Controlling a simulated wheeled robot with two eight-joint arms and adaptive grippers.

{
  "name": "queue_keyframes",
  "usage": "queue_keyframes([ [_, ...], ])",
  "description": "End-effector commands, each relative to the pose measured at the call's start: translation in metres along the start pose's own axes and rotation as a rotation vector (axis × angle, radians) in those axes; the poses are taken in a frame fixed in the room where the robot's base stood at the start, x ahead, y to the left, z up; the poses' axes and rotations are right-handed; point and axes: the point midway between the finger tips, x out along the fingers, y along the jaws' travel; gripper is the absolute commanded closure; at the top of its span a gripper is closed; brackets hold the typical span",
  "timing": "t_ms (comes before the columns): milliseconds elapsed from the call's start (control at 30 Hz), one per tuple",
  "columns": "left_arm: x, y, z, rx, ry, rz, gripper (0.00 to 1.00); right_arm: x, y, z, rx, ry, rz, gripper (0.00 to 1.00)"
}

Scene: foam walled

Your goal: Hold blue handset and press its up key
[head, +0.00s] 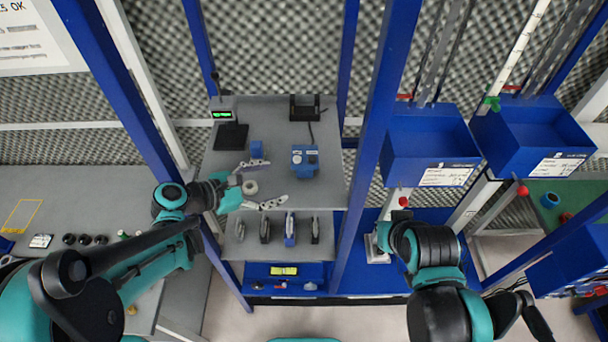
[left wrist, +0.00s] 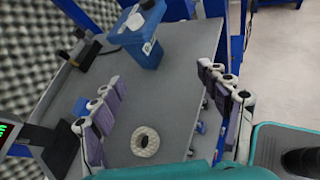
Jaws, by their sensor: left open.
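A row of slim upright handsets stands on the lower shelf in the head view. One of them is blue, and I take it for the blue handset (head: 290,229). Its keys are too small to make out. My left gripper (head: 272,184) is open above the upper grey shelf, its two fingers wide apart and nothing between the tips. It is above and to the left of the blue handset, apart from it. In the left wrist view the open fingers (left wrist: 160,82) point toward a blue box. My right arm shows at the right, but its gripper is hidden.
The blue box (head: 305,160) with pale round parts stands on the upper shelf (head: 325,195). A white ring (head: 250,187) lies near my left fingers, and a small blue block (head: 256,149) lies behind them. Blue uprights flank the shelves. Blue bins (head: 430,150) hang at right.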

Motion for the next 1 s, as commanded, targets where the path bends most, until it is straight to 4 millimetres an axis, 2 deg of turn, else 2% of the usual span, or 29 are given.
queue_keyframes([
  [33, 0.007, 0.002, -0.011, -0.071, -0.038, 0.003, 0.24, 0.011, 0.0, 0.007, 0.0, 0.0, 0.0, 1.0],
  [133, 0.01, 0.005, -0.014, -0.186, -0.1, 0.001, 0.24, 0.017, 0.0, 0.012, 0.0, 0.0, 0.0, 1.0],
  [267, 0.013, 0.007, -0.014, -0.256, -0.14, -0.004, 0.24, 0.02, 0.0, 0.014, 0.0, 0.0, 0.0, 1.0],
  [467, 0.029, 0.007, -0.011, -0.268, -0.146, -0.009, 0.24, 0.022, 0.0, 0.016, 0.0, 0.0, 0.0, 1.0],
  [800, 0.081, 0.008, -0.004, -0.265, -0.146, -0.008, 0.24, 0.033, 0.0, 0.024, 0.0, 0.0, 0.0, 1.0],
  [1000, 0.102, 0.008, -0.001, -0.265, -0.144, -0.008, 0.24, 0.041, 0.0, 0.029, 0.0, 0.0, 0.0, 1.0],
])
